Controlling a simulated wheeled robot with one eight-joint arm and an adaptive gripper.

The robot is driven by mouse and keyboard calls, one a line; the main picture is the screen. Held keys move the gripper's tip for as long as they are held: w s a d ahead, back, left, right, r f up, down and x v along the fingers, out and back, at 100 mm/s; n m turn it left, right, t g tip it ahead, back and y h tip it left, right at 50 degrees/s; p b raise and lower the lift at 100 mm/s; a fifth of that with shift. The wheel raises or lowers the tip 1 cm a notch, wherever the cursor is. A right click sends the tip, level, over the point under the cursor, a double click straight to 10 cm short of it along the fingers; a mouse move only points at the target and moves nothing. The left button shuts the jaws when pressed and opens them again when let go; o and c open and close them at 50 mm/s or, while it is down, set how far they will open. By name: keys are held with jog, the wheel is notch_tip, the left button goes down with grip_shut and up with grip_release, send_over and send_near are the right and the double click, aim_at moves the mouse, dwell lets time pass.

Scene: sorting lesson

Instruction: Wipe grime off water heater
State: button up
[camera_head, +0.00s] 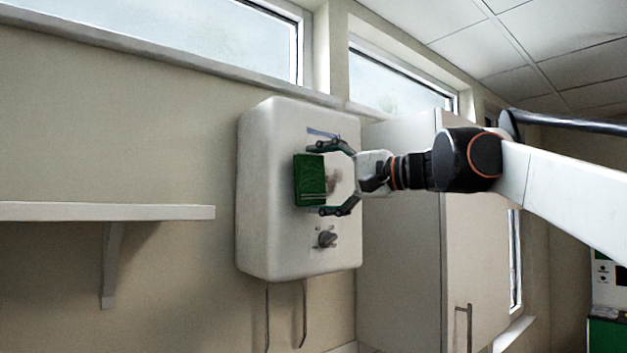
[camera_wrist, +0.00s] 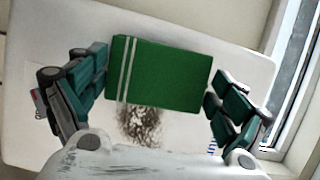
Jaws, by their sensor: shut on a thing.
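The white water heater (camera_head: 272,240) hangs on the wall in the middle of the head view, and its front face fills much of the wrist view (camera_wrist: 50,25). A dark brown patch of grime (camera_wrist: 143,126) marks the face just below the cloth in the wrist view; part of it also shows between my fingers in the head view (camera_head: 333,181). My gripper (camera_head: 318,178) is shut on a green cloth (camera_head: 310,180) with pale stripes. The cloth (camera_wrist: 165,75) is at the heater's front; I cannot tell whether it touches. The grime's upper edge may be hidden behind it.
A control knob (camera_head: 326,239) sits low on the heater's front. A tall cabinet (camera_head: 400,240) stands right of the heater. A white shelf (camera_head: 110,212) juts from the wall at left. Windows (camera_head: 400,90) run above. Two pipes (camera_head: 304,315) drop below the heater.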

aim_at(344, 183)
jog(key=shift+w+a+p, duration=0.35)
jog(key=shift+w+a, duration=0.2)
jog(key=shift+w, duration=0.2)
dwell(0.4)
jog(key=shift+w+d+p, duration=0.35)
jog(key=shift+w+d, duration=0.05)
jog(key=shift+d, duration=0.3)
jog(key=shift+w+d+p, duration=0.3)
jog(key=shift+w+d, duration=0.1)
jog(key=shift+d, duration=0.25)
jog(key=shift+w+d+p, duration=0.85)
jog(key=shift+w+d, duration=0.2)
jog(key=shift+d, duration=0.4)
jog(key=shift+w+d+p, duration=0.85)
jog(key=shift+w+d, duration=0.15)
jog(key=shift+d, duration=0.5)
jog(key=shift+w+d+p, duration=0.85)
jog(key=shift+w+d, duration=0.2)
jog(key=shift+d, duration=0.4)
jog(key=shift+s+a+b, duration=0.15)
jog(key=shift+s+a, duration=1.15)
jog(key=shift+a, duration=0.65)
jog(key=shift+s+a+b, duration=0.1)
jog(key=shift+s+a, duration=1.2)
jog(key=shift+a, duration=0.6)
jog(key=shift+s+a+b, duration=0.15)
jog(key=shift+s+a, duration=1.15)
jog(key=shift+a, duration=0.65)
jog(key=shift+s+d, duration=0.1)
